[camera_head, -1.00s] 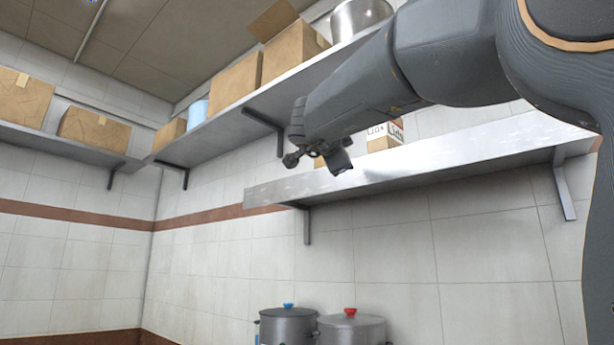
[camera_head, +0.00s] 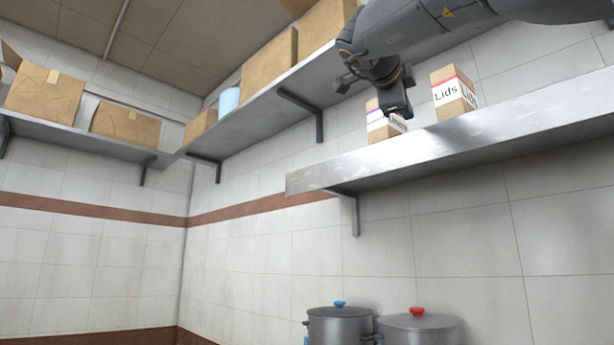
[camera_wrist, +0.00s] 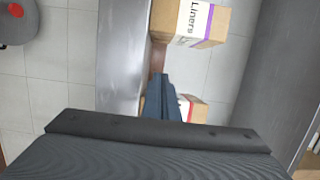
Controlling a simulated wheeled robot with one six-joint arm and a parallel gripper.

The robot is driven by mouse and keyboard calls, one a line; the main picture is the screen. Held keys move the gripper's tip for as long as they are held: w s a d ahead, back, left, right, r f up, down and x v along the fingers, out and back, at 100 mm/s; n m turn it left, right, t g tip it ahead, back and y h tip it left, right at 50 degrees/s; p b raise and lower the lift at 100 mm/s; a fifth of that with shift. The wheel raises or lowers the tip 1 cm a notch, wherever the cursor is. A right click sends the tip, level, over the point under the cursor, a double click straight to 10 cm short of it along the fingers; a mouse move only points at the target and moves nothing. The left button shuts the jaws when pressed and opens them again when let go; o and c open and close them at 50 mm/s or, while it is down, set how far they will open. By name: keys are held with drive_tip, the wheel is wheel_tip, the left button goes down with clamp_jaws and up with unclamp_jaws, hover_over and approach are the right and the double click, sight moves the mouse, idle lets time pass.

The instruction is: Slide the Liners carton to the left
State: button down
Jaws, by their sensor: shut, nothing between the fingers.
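The Liners carton (camera_head: 376,124) is a small tan box with a white label and purple stripe. It stands on the lower metal shelf, partly hidden by my gripper (camera_head: 400,108). In the wrist view the Liners carton (camera_wrist: 183,22) is at the top, with its label readable. My gripper (camera_wrist: 163,90) is shut and empty, its tips pointing toward the carton with a visible gap. In the head view it overlaps the carton's right side. The Lids carton (camera_head: 452,96), with a red stripe, stands to the right. It is partly hidden behind my fingers in the wrist view (camera_wrist: 197,108).
The lower shelf (camera_head: 420,148) is clear left of the Liners carton to its end. An upper shelf (camera_head: 262,112) with large cartons (camera_head: 270,62) and a light-blue container (camera_head: 229,100) is above left. Two lidded pots (camera_head: 338,325) (camera_head: 420,328) stand below.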

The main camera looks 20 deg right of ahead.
sight(400, 131)
drive_tip(key=p+x, duration=0.4)
drive_tip(key=x, duration=0.5)
drive_tip(key=w, duration=0.3)
drive_tip(key=shift+a+p, duration=0.3)
drive_tip(key=shift+p, duration=0.1)
drive_tip(key=shift+w+a, duration=0.2)
drive_tip(key=shift+w, duration=0.35)
